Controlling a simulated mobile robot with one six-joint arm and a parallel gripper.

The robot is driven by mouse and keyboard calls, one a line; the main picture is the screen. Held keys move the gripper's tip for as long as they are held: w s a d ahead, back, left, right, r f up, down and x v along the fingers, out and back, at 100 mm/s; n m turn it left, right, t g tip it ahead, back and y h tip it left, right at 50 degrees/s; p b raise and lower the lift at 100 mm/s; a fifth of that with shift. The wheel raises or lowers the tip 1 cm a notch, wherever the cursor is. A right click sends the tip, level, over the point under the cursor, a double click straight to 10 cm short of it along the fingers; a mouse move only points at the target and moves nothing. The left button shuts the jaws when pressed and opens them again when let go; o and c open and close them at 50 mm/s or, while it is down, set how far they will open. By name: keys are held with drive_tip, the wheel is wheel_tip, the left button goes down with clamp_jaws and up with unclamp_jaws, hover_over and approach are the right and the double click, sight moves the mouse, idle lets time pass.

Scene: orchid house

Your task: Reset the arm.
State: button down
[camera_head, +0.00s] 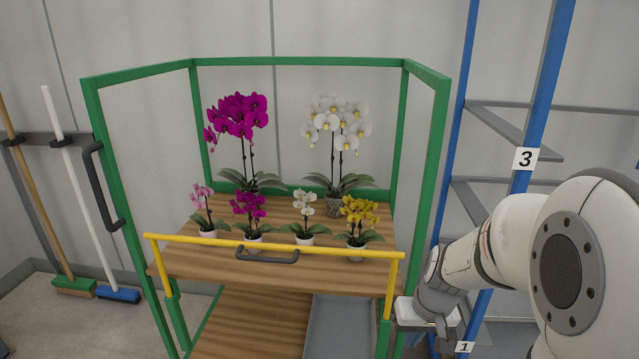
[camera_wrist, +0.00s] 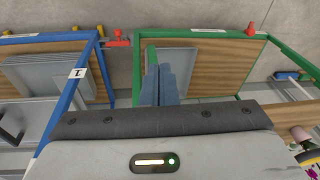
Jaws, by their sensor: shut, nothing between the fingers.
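The wrist view shows the two blue-grey fingers of my gripper (camera_wrist: 158,84) together, shut and empty. They point out over the green-framed trolley (camera_wrist: 212,32), whose wooden deck and grey tray (camera_wrist: 178,56) lie beyond them. In the head view my arm comes in from the right and bends down at the wrist, beside the right edge of the green trolley (camera_head: 440,110). The fingertips cannot be made out there.
Potted orchids stand on the trolley's upper wooden shelf (camera_head: 210,262), behind a yellow rail (camera_head: 330,249). A blue-posted rack (camera_head: 545,85) labelled 3 stands at the right. Two brooms, one with a blue head (camera_head: 118,294), lean at the left. Bare floor shows below them.

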drive_tip(key=s+a+r+p, duration=0.1)
drive_tip(key=s+r+p, duration=0.3)
drive_tip(key=r, duration=0.5)
drive_tip(key=s+a+r+h+p, duration=0.1)
drive_tip(key=s+r+p, duration=0.3)
drive_tip(key=s+r, duration=0.4)
drive_tip(key=shift+a+r+t, duration=0.4)
drive_tip(key=shift+a+r, duration=0.25)
drive_tip(key=shift+r, duration=0.25)
